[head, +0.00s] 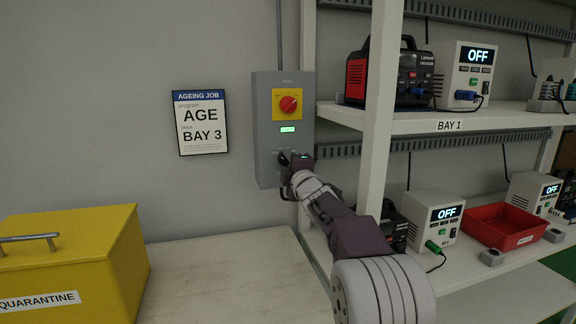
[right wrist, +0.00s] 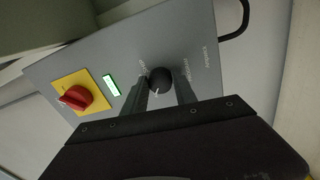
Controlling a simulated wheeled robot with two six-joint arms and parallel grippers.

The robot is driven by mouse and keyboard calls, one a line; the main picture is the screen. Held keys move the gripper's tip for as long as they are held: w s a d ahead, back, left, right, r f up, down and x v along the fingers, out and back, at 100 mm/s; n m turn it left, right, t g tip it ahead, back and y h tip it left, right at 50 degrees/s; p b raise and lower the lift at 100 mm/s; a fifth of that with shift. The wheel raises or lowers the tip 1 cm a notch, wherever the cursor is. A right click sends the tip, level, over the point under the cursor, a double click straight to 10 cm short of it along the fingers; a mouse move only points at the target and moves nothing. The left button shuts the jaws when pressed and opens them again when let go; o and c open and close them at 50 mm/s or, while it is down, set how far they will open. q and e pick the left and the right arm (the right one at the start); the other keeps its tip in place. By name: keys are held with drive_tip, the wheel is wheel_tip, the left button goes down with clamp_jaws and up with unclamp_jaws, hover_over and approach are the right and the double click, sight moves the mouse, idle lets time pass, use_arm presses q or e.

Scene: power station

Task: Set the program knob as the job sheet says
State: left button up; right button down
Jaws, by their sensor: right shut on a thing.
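The job sheet (head: 203,122) on the wall reads "AGEING JOB", program AGE, place BAY 3. The grey control box (head: 265,150) hangs to its right, with a red switch (head: 289,104) on a yellow plate and a small lit green display (head: 288,129). My right gripper (right wrist: 161,90) is shut on the knob, one finger on each side. In the head view the gripper partly hides the knob. My left gripper is not in view.
A shelf rack (head: 382,110) stands right of the box, its post close to my right arm. It holds power units with displays reading OFF and a red tray (head: 503,226). A yellow quarantine box (head: 75,262) sits at lower left by a bare pale bench top (head: 225,280).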

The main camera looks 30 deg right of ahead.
idle(0.4)
drive_tip(key=c, duration=1)
unclamp_jaws()
